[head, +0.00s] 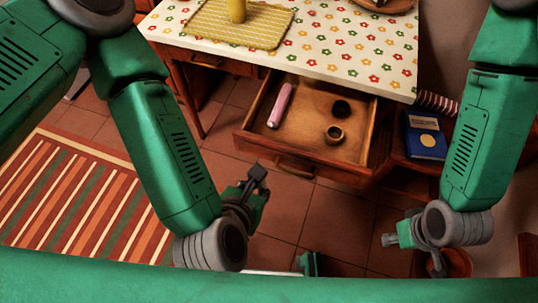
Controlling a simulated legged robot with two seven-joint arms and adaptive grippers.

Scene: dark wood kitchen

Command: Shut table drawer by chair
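The table drawer (300,147) is pulled out well below the flowered tabletop (330,40), toward me. Its front carries a curved handle (295,168). Inside lie a pink long object (280,105) and two small dark round pieces (335,134). My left gripper (258,180) is left of and below the drawer front, apart from it. My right gripper (392,240) is low on the right, below the drawer's right corner and apart from it. Neither gripper shows its finger gap clearly. No chair can be clearly made out.
A second drawer (210,59) under the table's left side looks shut. A blue book (425,135) lies on a wooden surface right of the open drawer. A striped rug (70,195) covers the left floor. Tiled floor (330,220) is clear before the drawer.

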